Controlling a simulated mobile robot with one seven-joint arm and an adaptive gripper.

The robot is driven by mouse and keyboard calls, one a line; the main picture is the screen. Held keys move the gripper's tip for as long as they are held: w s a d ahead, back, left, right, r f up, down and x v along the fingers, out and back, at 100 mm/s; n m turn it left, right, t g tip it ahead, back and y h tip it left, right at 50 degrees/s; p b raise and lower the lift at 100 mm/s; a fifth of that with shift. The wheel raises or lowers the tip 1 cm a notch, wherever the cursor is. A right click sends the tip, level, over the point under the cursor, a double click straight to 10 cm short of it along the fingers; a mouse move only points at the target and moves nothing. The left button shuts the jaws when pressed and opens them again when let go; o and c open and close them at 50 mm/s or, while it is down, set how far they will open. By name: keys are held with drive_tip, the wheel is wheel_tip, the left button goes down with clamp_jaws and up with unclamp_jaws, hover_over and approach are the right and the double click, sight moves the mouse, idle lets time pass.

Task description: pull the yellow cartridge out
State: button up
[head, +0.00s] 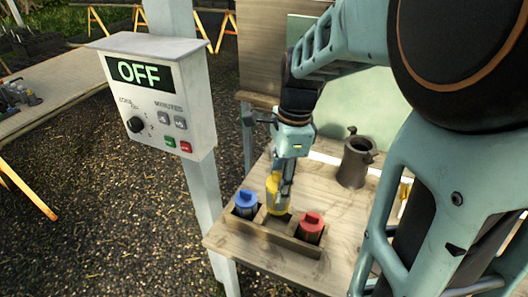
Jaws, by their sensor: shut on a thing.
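The yellow cartridge (277,204) is at the middle of a low wooden holder (285,238) near the front of the wooden table. My gripper (284,182) points down from above and is shut on the top of the yellow cartridge. The finger covers part of the cartridge's right side. The cartridge looks upright, above the middle slot; I cannot tell how much of it is still inside. A blue cartridge (246,204) stands in the slot to the left and a red cartridge (311,228) in the slot to the right.
A dark jug (355,162) stands on the table (327,205) behind and right of the holder. A control box (160,95) reading OFF is on a white post at the left. Another bench (62,90) with small items is at the far left.

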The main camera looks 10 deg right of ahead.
sight(278, 174)
drive_tip(key=shift+r+p, duration=2)
drive_tip(key=shift+r, duration=0.5)
